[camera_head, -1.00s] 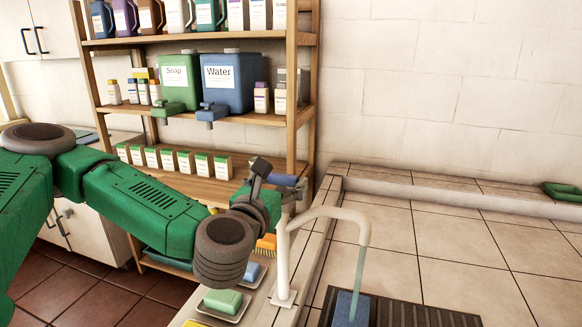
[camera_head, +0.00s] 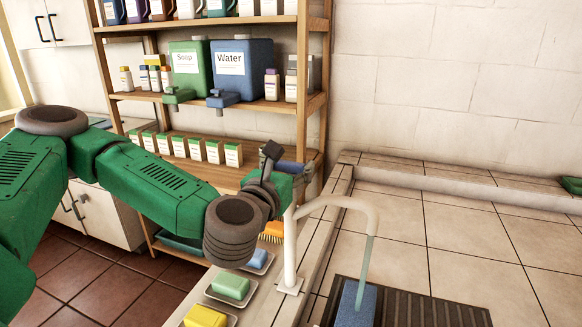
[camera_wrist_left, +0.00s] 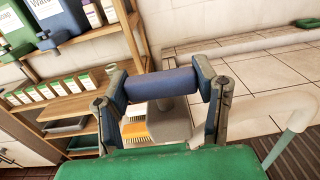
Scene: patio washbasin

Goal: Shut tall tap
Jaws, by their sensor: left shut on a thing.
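The tall tap (camera_head: 291,250) is a pale upright pipe with a curved spout at the basin's left edge. A translucent stream runs from its spout (camera_head: 372,215) down onto a blue block (camera_head: 355,302). My left gripper (camera_head: 289,168) is at the top of the tap, partly hidden behind my own wrist. In the left wrist view, its fingers are closed on both ends of a blue cylindrical handle (camera_wrist_left: 161,84), with a grey part below it. The spout also shows at the right of that view (camera_wrist_left: 302,112). My right gripper is not in view.
A wooden shelf (camera_head: 318,100) with bottles, a green soap container (camera_head: 187,62) and a blue water container (camera_head: 240,75) stands behind my left arm. Green (camera_head: 231,287) and yellow (camera_head: 205,317) soaps lie on the near ledge. The tiled surface right of the tap is largely clear.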

